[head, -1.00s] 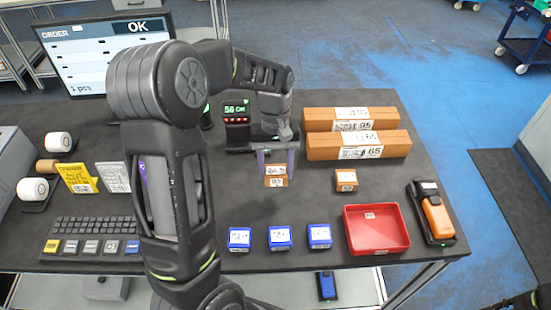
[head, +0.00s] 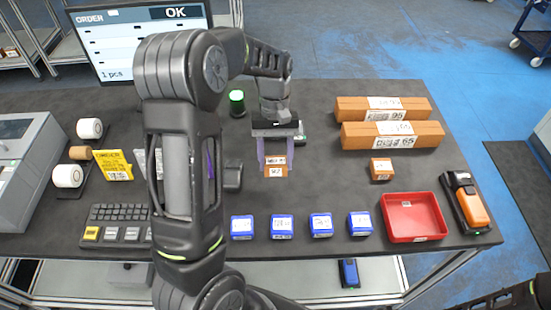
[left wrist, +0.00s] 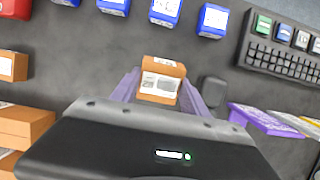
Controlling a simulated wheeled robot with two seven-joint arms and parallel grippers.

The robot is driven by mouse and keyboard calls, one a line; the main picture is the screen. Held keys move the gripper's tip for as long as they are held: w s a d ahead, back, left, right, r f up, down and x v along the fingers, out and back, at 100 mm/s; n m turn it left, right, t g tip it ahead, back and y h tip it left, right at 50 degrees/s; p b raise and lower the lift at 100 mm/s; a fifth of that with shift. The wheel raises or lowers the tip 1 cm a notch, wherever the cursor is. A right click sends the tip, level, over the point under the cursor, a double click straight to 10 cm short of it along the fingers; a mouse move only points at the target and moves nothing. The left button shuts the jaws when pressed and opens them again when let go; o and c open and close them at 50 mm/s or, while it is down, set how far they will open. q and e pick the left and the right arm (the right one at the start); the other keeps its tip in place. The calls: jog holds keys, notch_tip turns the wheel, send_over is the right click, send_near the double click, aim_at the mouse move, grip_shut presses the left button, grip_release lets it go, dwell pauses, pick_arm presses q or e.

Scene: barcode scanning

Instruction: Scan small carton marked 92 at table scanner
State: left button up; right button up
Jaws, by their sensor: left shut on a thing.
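My left gripper (head: 275,152) is shut on a small orange-brown carton (head: 275,171) with a white label, whose number looks like 92. The purple fingers grip it on both sides, above the middle of the table. The carton also shows in the left wrist view (left wrist: 160,83), between the fingers, its label facing the camera. A display unit at the back is now mostly hidden behind my left gripper; I cannot tell for certain whether it is the table scanner. My right gripper is out of view.
Several blue boxes (head: 282,226) line the front edge, left of a red tray (head: 415,238). Two long cartons (head: 392,135) and another small carton (head: 381,169) lie right. An orange-black handheld device (head: 468,205) lies far right. A keyboard (head: 118,224) and monitor (head: 140,45) stand left.

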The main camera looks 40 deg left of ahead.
aim_at(276, 157)
pick_arm(q)
jog(key=shift+w+f, duration=0.2)
jog(key=shift+w, duration=0.05)
jog(key=shift+w+a+f, duration=0.3)
jog(key=shift+a+f, duration=0.05)
jog(key=shift+f, duration=0.1)
jog(key=shift+w+a+f+b, duration=0.35)
jog(key=shift+w+f, duration=0.15)
jog(key=shift+f, duration=0.15)
jog(key=shift+w+a+f+b, duration=0.4)
jog(key=shift+w+f, duration=0.1)
jog(key=shift+f, duration=0.1)
jog(key=shift+w+a+f+b, duration=0.35)
jog(key=shift+w+f, duration=0.15)
jog(key=shift+f, duration=0.15)
jog(key=s+d+r+p, duration=0.1)
jog(key=s+r, duration=0.1)
jog(key=s+d+r+p, duration=0.1)
jog(key=r, duration=0.1)
jog(key=shift+s+d+p, duration=0.2)
jog(key=shift+d+p, duration=0.1)
jog(key=shift+p, duration=0.05)
jog(key=s+d+r, duration=0.5)
jog(key=s+r, duration=0.1)
jog(key=s, duration=0.1)
jog(key=shift+d, duration=0.15)
